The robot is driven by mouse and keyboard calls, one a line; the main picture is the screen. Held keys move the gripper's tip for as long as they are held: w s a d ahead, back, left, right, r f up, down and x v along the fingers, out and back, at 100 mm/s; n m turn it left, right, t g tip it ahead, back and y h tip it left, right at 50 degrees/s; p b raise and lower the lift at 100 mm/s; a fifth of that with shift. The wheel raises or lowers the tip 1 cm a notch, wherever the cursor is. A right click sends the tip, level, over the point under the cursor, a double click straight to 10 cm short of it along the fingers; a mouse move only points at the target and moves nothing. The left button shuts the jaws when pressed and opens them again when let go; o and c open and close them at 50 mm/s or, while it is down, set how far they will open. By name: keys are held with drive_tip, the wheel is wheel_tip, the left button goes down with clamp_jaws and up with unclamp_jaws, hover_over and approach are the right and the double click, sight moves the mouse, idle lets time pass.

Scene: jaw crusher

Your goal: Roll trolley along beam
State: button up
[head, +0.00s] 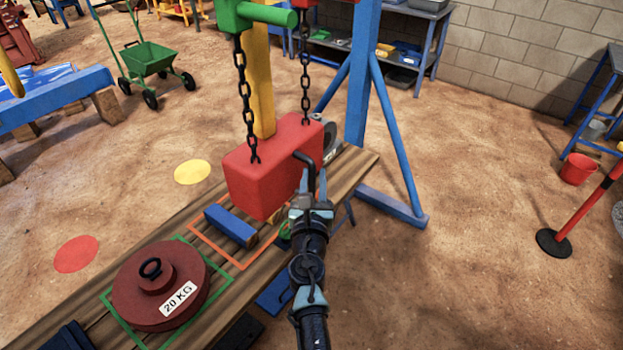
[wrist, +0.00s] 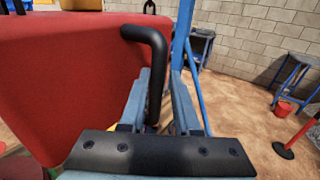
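A red block (head: 272,165) hangs on two black chains (head: 245,98) (head: 305,80) above a wooden bench. A green part with a round bar (head: 262,15) holds the left chain; a red part (head: 325,2) is above the right one. Their upper ends are cut off, and the beam cannot be made out. A bent black handle (head: 311,172) sticks out of the block's right side. My gripper (head: 313,190) has a finger on each side of this handle and looks closed on it. The wrist view shows the handle (wrist: 157,75) between the blue fingers, beside the red block (wrist: 75,85).
The wooden bench (head: 352,165) holds a 20 KG weight (head: 150,272) in a green outline and a blue bar (head: 230,226) by an orange outline. A blue frame post (head: 361,75) stands behind. A barrier post (head: 585,215) and red bucket (head: 577,169) stand right; floor between is clear.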

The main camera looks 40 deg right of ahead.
drive_tip(key=shift+o, duration=1.1)
drive_tip(key=shift+a, duration=0.1)
